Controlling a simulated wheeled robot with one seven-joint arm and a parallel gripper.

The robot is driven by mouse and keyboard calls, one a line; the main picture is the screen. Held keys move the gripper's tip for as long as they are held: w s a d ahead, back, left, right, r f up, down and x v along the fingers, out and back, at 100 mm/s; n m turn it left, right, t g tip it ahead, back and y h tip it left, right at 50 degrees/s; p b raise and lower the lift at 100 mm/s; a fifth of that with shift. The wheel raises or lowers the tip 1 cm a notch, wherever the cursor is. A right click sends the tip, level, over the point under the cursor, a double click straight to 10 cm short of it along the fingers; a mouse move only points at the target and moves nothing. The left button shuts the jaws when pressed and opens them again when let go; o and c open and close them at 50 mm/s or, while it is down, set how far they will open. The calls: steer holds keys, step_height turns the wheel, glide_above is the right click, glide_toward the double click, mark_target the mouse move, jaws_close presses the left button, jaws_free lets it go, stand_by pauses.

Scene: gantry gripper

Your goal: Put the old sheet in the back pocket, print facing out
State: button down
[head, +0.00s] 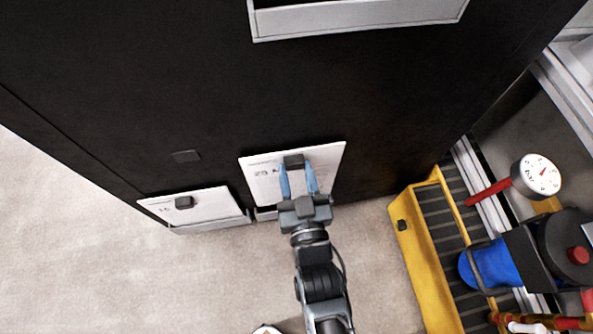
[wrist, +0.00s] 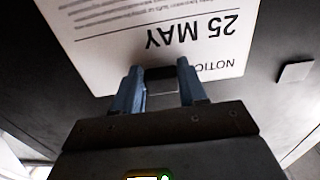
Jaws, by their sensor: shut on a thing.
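My gripper (head: 297,168) is shut on a dark block on the white sheet (head: 262,180), in front of the black panel. In the wrist view the sheet (wrist: 105,28) reads "25 MAY" and "NOTIC…", upside down, with its print towards the camera. My gripper's blue fingers (wrist: 159,76) clasp the dark block from both sides. A second white sheet (head: 205,208), with a dark block on it, stands in a pale low pocket (head: 215,226) to the left. Part of another pale pocket (head: 265,214) shows below the held sheet. I cannot tell which pocket is the back one.
A long pale tray (head: 360,16) is on the panel at the top. A small dark square (head: 186,156) sits on the panel. To the right are a yellow-framed rack (head: 425,260), a gauge (head: 540,175) and a blue object (head: 490,265). The floor at left is clear.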

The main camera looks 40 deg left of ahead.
steer(key=shift+f+b, duration=1.3)
steer(key=shift+f, duration=0.45)
steer(key=shift+f+b, duration=2.4)
steer(key=shift+f, duration=0.45)
steer(key=shift+f+b, duration=0.4)
steer(key=shift+f, duration=0.8)
steer(key=c, duration=0.5)
jaws_free()
steer(key=shift+c, duration=0.2)
steer(key=p, duration=0.3)
glide_toward(294, 183)
steer(key=shift+s+d+r, duration=0.15)
steer(key=shift+s+d, duration=0.3)
steer(key=shift+d, duration=0.15)
